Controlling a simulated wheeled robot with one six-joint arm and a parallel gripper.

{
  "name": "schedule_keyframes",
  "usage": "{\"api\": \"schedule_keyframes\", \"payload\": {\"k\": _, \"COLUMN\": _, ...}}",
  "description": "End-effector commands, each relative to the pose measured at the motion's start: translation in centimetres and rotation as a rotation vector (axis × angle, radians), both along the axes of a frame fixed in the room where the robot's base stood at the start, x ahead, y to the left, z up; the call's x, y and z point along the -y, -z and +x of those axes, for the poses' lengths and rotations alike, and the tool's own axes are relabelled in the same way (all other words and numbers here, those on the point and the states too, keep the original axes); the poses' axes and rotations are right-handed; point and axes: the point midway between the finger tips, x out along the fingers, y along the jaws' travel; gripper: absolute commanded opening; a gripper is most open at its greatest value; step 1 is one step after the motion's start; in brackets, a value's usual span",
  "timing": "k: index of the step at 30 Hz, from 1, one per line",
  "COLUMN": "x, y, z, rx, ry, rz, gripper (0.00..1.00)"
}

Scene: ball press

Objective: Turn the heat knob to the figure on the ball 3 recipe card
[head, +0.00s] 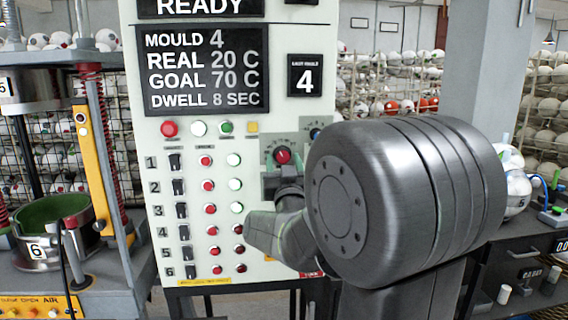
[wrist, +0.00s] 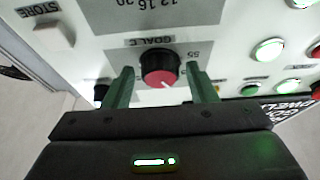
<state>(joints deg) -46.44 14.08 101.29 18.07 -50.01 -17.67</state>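The heat knob (wrist: 161,66), black with a red face and a pale pointer line, sits under a label reading GOAL C in the wrist view. In the head view the knob (head: 283,155) is on the white control panel (head: 262,205), partly behind my gripper (head: 284,176). My gripper (wrist: 159,78) is open, with one green finger on each side of the knob and small gaps to it. The panel's display (head: 204,69) reads mould 4, real 20 C, goal 70 C, dwell 8 sec. I cannot make out a ball 3 recipe card.
A STORE button (wrist: 54,36) is left of the knob in the wrist view, and lit green buttons (wrist: 268,50) are to the right. Numbered rows of switches and lamps (head: 207,185) fill the panel's lower part. A press with mould 6 (head: 37,251) stands at left.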

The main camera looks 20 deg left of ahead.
Motion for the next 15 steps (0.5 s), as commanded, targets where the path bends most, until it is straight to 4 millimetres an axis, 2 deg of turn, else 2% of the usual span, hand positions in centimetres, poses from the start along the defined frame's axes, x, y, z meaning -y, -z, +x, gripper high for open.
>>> {"api": "schedule_keyframes", "payload": {"k": 1, "x": 0.01, "y": -0.01, "z": -0.01, "rx": 0.000, "ry": 0.000, "rz": 0.000, "gripper": 0.41}}
{"api": "schedule_keyframes", "payload": {"k": 5, "x": 0.01, "y": 0.00, "z": -0.02, "rx": 0.000, "ry": 0.000, "rz": 0.000, "gripper": 0.15}}
{"api": "schedule_keyframes", "payload": {"k": 11, "x": 0.00, "y": 0.18, "z": -0.05, "rx": -0.011, "ry": 0.001, "rz": 0.022, "gripper": 0.14}}
{"api": "schedule_keyframes", "payload": {"k": 15, "x": -0.15, "y": 0.45, "z": -0.15, "rx": -0.054, "ry": -0.001, "rz": 0.098, "gripper": 0.14}}
